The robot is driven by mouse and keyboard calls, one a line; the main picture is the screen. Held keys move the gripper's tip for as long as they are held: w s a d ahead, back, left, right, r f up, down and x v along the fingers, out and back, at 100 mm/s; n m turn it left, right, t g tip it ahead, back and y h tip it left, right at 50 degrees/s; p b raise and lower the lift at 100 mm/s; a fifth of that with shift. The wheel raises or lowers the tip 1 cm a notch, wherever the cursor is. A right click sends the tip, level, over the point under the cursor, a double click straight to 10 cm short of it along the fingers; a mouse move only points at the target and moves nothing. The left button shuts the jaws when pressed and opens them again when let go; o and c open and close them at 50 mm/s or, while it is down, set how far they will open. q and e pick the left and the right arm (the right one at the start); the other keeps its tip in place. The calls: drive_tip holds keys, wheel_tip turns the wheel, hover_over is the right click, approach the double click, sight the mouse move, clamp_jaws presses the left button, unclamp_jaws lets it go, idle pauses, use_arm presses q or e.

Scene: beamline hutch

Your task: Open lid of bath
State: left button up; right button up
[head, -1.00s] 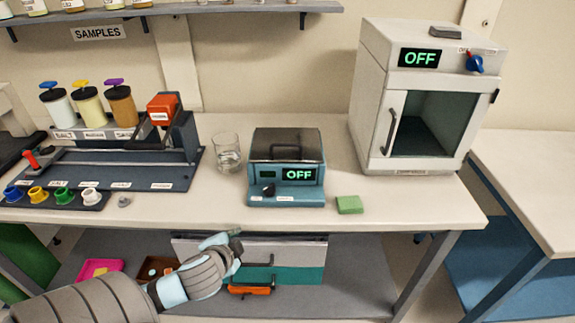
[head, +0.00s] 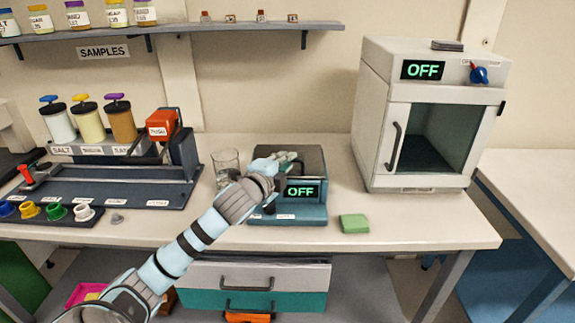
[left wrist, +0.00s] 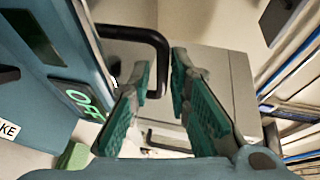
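The bath (head: 300,214) is a teal box on the bench with a dark lid (head: 313,158) and a green OFF display. The lid is shut. My left gripper (head: 287,161) reaches over the bath from the front left and hides part of the lid and its handle. In the left wrist view, the black lid handle (left wrist: 150,33) shows just ahead of the fingertips, with one end between them. The left gripper (left wrist: 162,75) is open there, its teal pads apart and not closed on the handle. My right gripper is not in view.
A glass beaker (head: 226,166) stands close left of the bath. A green sponge (head: 354,223) lies to its right. A white oven (head: 433,120) marked OFF stands at the back right. A dark rack (head: 105,187) with jars fills the left.

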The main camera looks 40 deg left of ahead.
use_arm(q)
drive_tip(key=shift+x, duration=0.85)
clamp_jaws()
